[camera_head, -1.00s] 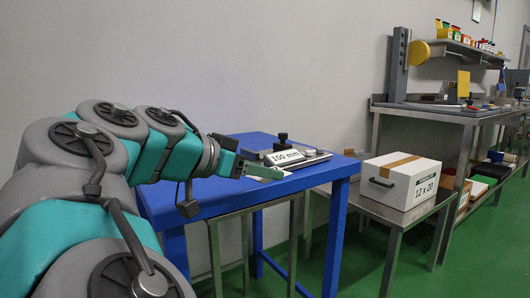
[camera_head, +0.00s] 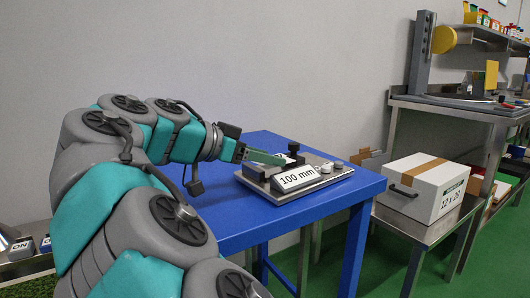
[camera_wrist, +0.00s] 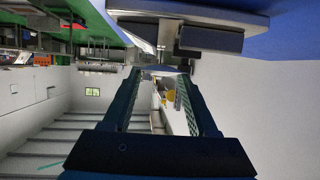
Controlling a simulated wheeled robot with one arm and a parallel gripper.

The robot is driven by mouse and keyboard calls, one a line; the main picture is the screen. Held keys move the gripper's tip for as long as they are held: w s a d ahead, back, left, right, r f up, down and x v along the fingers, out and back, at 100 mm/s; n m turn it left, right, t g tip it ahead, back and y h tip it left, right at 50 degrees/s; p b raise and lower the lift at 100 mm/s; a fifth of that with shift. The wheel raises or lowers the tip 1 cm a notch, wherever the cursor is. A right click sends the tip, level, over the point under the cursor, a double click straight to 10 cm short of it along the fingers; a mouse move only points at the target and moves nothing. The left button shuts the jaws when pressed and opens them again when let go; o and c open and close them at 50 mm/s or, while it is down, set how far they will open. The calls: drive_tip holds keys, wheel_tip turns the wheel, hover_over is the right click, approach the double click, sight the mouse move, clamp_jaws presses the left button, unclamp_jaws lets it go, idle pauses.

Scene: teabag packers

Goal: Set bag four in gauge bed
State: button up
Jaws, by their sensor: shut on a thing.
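The gauge (camera_head: 298,178) is a grey plate with black blocks and a "100 mm" label, on the blue table (camera_head: 265,222). In the wrist view, the gauge (camera_wrist: 190,20) shows at the top, beyond the fingertips. My gripper (camera_head: 262,156) reaches in from the left, low over the left part of the gauge. It is shut on a thin green piece that I take to be the bag (camera_head: 268,158); its far end is by the black block. In the wrist view, the fingers (camera_wrist: 160,78) stand apart and the bag is hard to make out. Contact with the bed cannot be told.
A white carton (camera_head: 425,188) marked "12 x 20" stands on a lower steel table to the right. A steel bench (camera_head: 455,108) with a grey column (camera_head: 421,57) is behind it. The front of the blue table is clear.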

drive_tip(key=w+p, duration=0.1)
drive_tip(key=w, duration=0.1)
drive_tip(key=w+p, duration=0.1)
drive_tip(key=w, duration=0.1)
drive_tip(key=w+p, duration=0.1)
drive_tip(key=w, duration=0.1)
drive_tip(key=shift+w+a+f+p, duration=0.15)
drive_tip(key=shift+w+f+p, duration=0.1)
drive_tip(key=shift+w+p, duration=0.05)
drive_tip(key=shift+f+b, duration=0.4)
drive_tip(key=shift+f, duration=1.45)
drive_tip(key=shift+f+b, duration=0.35)
drive_tip(key=shift+b, duration=0.1)
drive_tip(key=shift+f+b, duration=0.5)
drive_tip(key=shift+f, duration=0.05)
drive_tip(key=o, duration=1.3)
drive_tip(key=shift+f, duration=0.15)
drive_tip(key=shift+r+p, duration=0.65)
drive_tip(key=shift+p, duration=0.35)
drive_tip(key=shift+s+a+b, duration=0.2)
drive_tip(key=shift+b, duration=0.1)
drive_tip(key=v, duration=0.8)
drive_tip(key=shift+w+a+r, duration=0.1)
drive_tip(key=shift+a+r, duration=0.1)
drive_tip(key=shift+r, duration=0.3)
drive_tip(key=shift+p+v, duration=0.6)
drive_tip(key=shift+v, duration=1.05)
